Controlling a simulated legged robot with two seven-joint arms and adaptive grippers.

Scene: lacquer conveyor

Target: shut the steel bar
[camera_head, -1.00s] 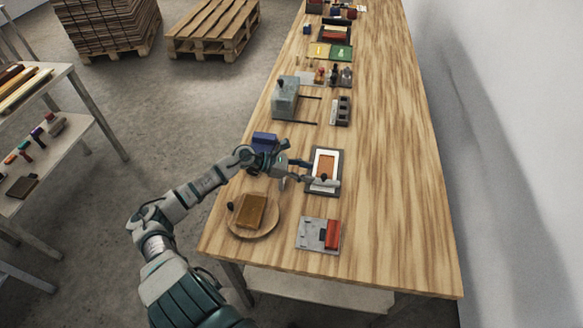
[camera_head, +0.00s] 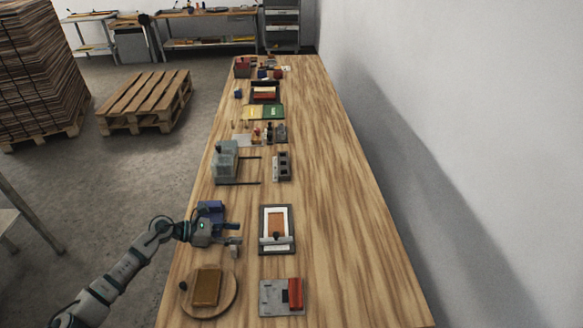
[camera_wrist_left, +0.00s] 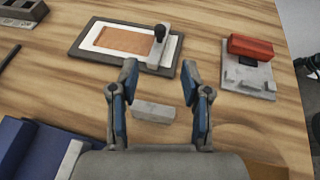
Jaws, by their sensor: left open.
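The steel bar (camera_head: 284,240) is a light grey strip with a black knob. It lies across the near end of a dark frame (camera_head: 291,220) that holds a white sheet with an orange-brown panel. In the left wrist view the bar (camera_wrist_left: 171,50) crosses the right end of the frame (camera_wrist_left: 78,50), and its knob stands up. My left gripper (camera_head: 236,233) is left of the frame, apart from the bar. In the wrist view its open, empty fingers (camera_wrist_left: 159,68) point toward the frame. My right gripper is not in view.
A grey block (camera_wrist_left: 154,111) lies between my fingers in the wrist view. A blue object (camera_head: 209,210) is beside my gripper. A round board (camera_head: 228,302) with a brown block and a grey plate with a red block (camera_head: 296,293) are nearer. The table's right side is clear.

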